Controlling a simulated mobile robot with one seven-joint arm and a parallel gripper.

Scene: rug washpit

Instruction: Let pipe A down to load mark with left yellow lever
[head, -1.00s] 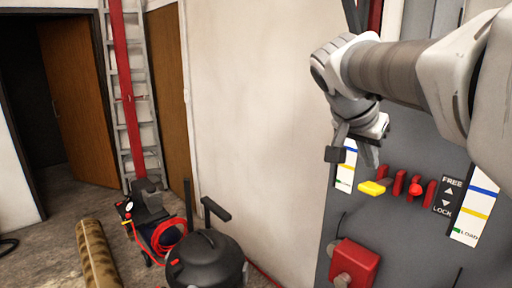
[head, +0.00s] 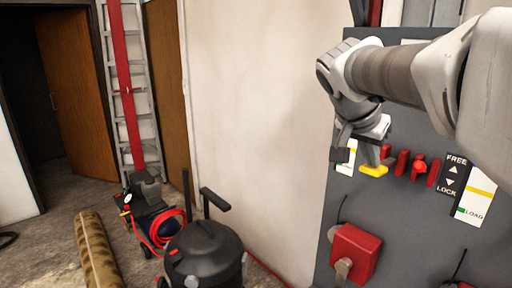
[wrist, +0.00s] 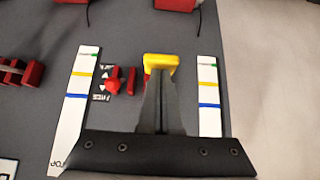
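The left yellow lever (head: 374,170) sticks out of the grey panel (head: 400,235), beside a white strip with coloured marks (head: 346,158). It also shows in the wrist view (wrist: 160,61). My gripper (head: 370,158) is over this lever, its fingers together. In the wrist view the fingertips (wrist: 160,75) meet at the lever's near side and appear to touch it; the lever is not clearly between them. The strip's green mark (wrist: 209,66) shows in the wrist view. A second strip (head: 475,200) carries a green LOAD mark. I cannot identify pipe A.
Red levers (head: 418,170) stand right of the yellow lever, next to a FREE/LOCK label (head: 453,175). A red box (head: 355,248) is lower on the panel.

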